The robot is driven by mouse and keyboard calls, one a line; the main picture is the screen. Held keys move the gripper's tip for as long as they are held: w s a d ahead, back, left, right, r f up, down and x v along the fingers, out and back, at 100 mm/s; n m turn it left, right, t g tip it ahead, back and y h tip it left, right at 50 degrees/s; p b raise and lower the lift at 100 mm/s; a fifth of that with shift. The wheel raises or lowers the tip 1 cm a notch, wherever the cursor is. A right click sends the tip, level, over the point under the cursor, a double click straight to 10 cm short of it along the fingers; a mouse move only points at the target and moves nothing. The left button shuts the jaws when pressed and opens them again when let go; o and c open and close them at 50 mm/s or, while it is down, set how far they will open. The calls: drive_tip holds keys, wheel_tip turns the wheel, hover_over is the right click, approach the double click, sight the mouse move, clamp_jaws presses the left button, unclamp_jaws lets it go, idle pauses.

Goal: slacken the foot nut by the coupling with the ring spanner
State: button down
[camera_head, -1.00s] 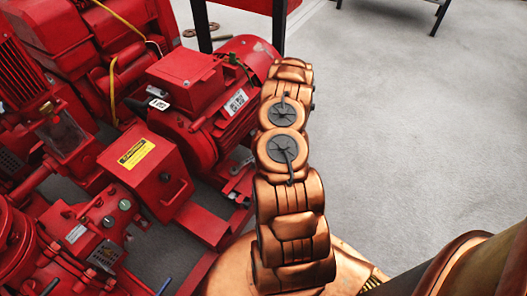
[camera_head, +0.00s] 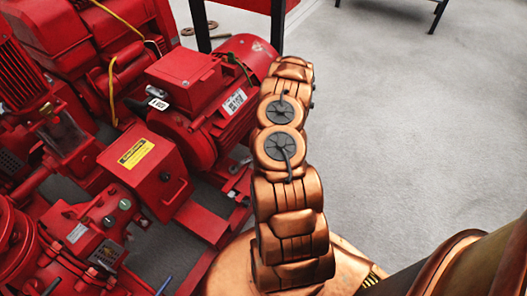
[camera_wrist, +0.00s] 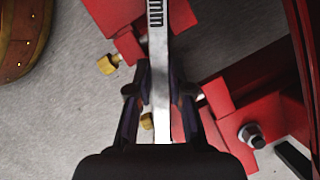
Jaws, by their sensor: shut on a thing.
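My gripper (camera_wrist: 158,92) shows in the wrist view with its dark fingers shut on a flat silver bar, the spanner (camera_wrist: 157,60). The spanner runs up the picture and out of the top edge, with dark lettering near the top. Its far end is out of view, so I cannot tell whether its ring sits on a nut. A grey nut (camera_wrist: 251,134) stands on a red foot at the lower right, apart from the visible shaft. I cannot tell if it is the foot nut by the coupling. In the head view my arm hides the gripper and the spanner.
A brass-coloured bolt head (camera_wrist: 107,64) sticks out left of the spanner, and another brass piece (camera_wrist: 147,121) shows between the fingers. The red motor (camera_head: 215,105) and pump machinery fill the left of the head view.

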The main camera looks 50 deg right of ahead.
drive_tip(key=shift+r, duration=0.2)
drive_tip(key=shift+r+p, duration=1.75)
drive_tip(key=shift+r, duration=0.6)
